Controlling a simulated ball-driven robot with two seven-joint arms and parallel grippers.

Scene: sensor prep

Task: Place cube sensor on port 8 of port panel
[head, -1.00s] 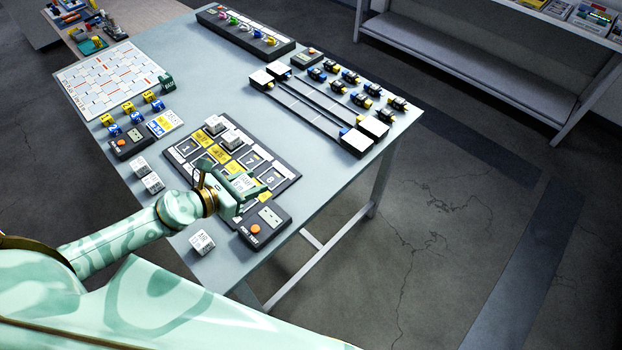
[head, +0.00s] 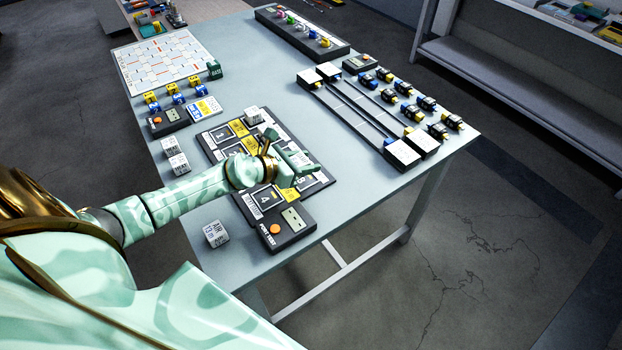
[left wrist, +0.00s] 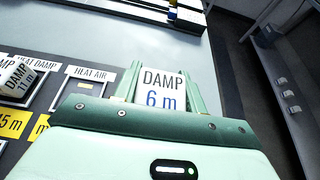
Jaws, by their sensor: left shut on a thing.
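My left gripper (head: 293,160) is shut on a white cube sensor in the head view, over the right part of the dark port panel (head: 212,150). In the left wrist view the cube (left wrist: 161,92) reads "DAMP 6 m" and sits between the green fingers. Whether it touches the panel cannot be told. Port 4 (head: 266,198) shows bare at the panel's near edge. Port 8 is mostly hidden by my gripper. Another white cube (head: 253,115) stands on the panel's far side. A "DAMP 11 m" cube (left wrist: 17,82) shows at the left of the left wrist view. My right gripper is out of view.
A test box with an orange button (head: 287,226) sits at the panel's near edge. A loose white cube (head: 216,233) lies near the table's front edge, with two more (head: 175,156) left of the panel. A rail fixture (head: 352,105) and several small connectors stand at right.

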